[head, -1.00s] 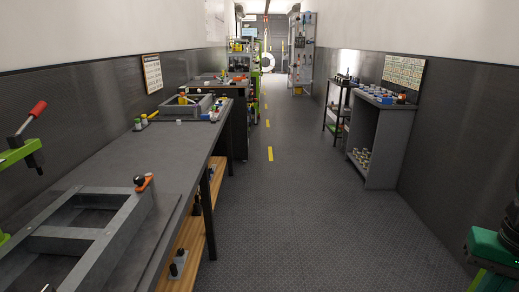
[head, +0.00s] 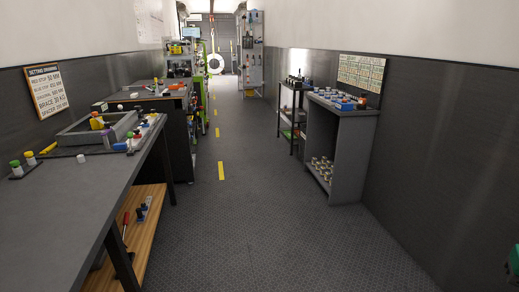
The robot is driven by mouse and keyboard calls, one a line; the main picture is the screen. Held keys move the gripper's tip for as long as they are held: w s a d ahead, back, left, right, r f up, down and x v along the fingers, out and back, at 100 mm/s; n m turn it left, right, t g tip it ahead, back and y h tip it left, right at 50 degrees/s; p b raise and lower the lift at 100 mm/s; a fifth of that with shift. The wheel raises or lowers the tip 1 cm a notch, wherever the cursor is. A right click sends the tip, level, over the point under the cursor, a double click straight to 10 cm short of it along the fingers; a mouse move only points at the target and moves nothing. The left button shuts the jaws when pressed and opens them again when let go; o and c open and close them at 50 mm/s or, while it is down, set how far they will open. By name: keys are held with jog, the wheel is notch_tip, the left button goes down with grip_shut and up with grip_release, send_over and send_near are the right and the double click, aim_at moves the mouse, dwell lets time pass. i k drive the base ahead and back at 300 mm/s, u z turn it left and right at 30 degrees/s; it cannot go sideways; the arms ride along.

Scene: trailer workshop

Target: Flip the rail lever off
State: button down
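I cannot make out a rail lever for certain in the head view. On the long grey workbench (head: 75,200) at the left stands a grey rectangular frame (head: 72,140). A yellow part (head: 97,121) shows at the frame, too small to tell whether it is a lever. A red-handled tool (head: 125,224) lies on the wooden lower shelf (head: 150,215). My gripper is not in view.
The dark floor aisle (head: 235,220) with yellow dashes is clear ahead. A grey cabinet (head: 345,165) with parts on top and a black shelf stand (head: 293,118) line the right wall. A green object (head: 514,265) shows at the right edge.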

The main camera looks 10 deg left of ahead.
aim_at(130, 135)
jog(key=z, duration=0.05)
jog(key=i, duration=1.2)
jog(key=u, duration=0.25)
jog(key=i, duration=1.2)
jog(key=u, duration=1.05)
jog(key=i, duration=1.3)
jog(key=u, duration=0.6)
